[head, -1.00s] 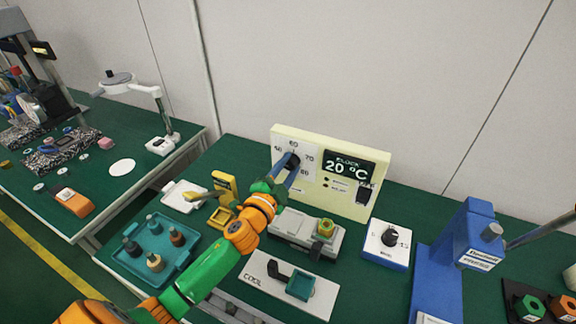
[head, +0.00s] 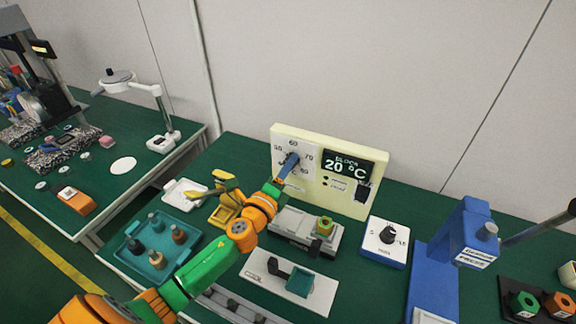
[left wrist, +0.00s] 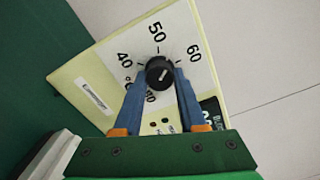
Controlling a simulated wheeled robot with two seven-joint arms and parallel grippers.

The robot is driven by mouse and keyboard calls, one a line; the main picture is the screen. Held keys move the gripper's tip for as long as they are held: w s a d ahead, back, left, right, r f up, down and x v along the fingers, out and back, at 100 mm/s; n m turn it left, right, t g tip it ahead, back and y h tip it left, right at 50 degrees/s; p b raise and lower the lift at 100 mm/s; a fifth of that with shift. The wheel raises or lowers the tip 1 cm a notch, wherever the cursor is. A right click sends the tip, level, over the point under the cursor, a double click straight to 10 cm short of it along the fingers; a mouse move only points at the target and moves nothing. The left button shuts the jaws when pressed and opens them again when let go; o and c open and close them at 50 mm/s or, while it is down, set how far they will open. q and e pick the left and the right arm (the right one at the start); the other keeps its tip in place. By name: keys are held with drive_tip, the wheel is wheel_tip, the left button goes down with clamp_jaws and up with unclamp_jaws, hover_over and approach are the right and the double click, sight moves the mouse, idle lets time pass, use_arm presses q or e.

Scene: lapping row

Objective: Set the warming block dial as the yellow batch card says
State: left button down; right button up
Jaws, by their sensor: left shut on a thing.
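The warming block panel (head: 322,196) is a cream upright box at the back of the bench. Its dial (left wrist: 160,73) is a black knob with a short white mark, slanting up and to the right in the left wrist view. Numbers 40, 50 and 60 show around it there. The display (head: 350,167) reads 20 °C. My left gripper (left wrist: 160,80) is shut on the knob, its blue fingers on either side. In the head view the gripper (head: 290,163) partly covers the dial. A yellow stand (head: 226,208), perhaps with the batch card, is partly hidden by my arm; no writing is readable.
A teal tray (head: 128,262) with several small bottles stands left. A grey block unit (head: 290,222), a white COOL plate (head: 318,297), a white-topped dial box (head: 384,252) and a blue press (head: 436,280) stand in front and right.

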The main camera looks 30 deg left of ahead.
use_arm(q)
drive_tip(key=m, duration=0.6)
drive_tip(key=shift+f+m+p, duration=0.1)
drive_tip(key=shift+m+p, duration=0.3)
idle(0.4)
drive_tip(key=shift+c, duration=2.3)
unclamp_jaws()
drive_tip(key=s, duration=0.7)
drive_tip(key=shift+d+b, duration=0.2)
drive_tip(key=shift+b, duration=0.1)
